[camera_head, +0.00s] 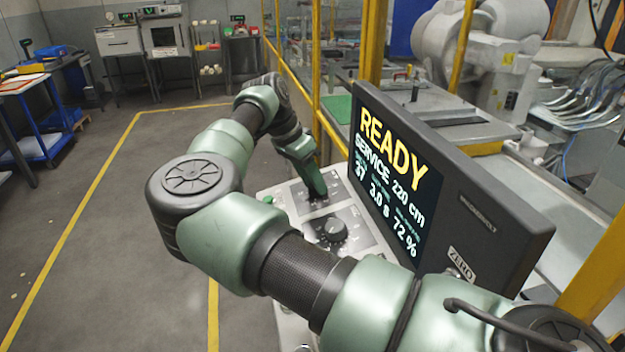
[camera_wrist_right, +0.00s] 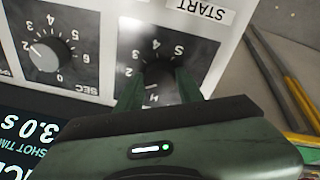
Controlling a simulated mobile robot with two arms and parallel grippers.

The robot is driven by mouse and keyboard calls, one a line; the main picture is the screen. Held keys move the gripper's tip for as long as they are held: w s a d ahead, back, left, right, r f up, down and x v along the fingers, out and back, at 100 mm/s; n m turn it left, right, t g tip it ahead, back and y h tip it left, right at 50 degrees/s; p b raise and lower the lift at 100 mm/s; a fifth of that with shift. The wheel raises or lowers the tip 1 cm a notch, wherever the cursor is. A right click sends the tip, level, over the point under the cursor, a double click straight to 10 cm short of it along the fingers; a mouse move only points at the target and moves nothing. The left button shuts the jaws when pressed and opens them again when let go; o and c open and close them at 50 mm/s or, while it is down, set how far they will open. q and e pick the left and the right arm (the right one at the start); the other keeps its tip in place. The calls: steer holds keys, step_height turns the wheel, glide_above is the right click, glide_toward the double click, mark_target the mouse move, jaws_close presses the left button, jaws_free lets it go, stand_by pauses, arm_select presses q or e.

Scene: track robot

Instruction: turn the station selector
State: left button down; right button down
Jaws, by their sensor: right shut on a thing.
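The station selector (camera_wrist_right: 158,73) is a dark knob on a grey plate marked H, 2, 3, 4 and 5, upside down in the right wrist view. My right gripper (camera_wrist_right: 160,88) is shut on it, one green finger on each side. The fingers and body hide much of the knob and part of its scale, so I cannot read its setting. In the head view my right gripper (camera_head: 317,188) reaches down onto the upper plate of the control panel (camera_head: 277,198), and the selector is mostly hidden there. My left gripper is not in view.
A second dial (camera_wrist_right: 42,52), marked SEC, sits beside the selector; it also shows in the head view (camera_head: 326,230). A tilted screen (camera_head: 395,175) reading READY and SERVICE stands close to the right of my gripper. Yellow fence posts (camera_head: 372,45) rise behind. The floor at left is open.

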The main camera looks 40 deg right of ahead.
steer(key=n, duration=0.3)
steer(key=shift+r, duration=0.15)
steer(key=shift+n+t, duration=0.3)
steer(key=shift+n, duration=0.1)
steer(key=n+p, duration=0.2)
steer(key=p, duration=0.2)
steer(key=n+p, duration=0.2)
steer(key=p, duration=0.2)
steer(key=n+p, duration=0.2)
steer(key=p, duration=0.3)
steer(key=shift+s+r+n+t, duration=0.15)
steer(key=shift+r+n+t, duration=0.15)
steer(key=shift+t, duration=0.1)
steer(key=shift+f+n+p, duration=0.3)
steer(key=shift+n+p, duration=0.2)
steer(key=shift+p, duration=0.2)
steer(key=c, duration=0.9)
jaws_free()
steer(key=shift+f, duration=0.1)
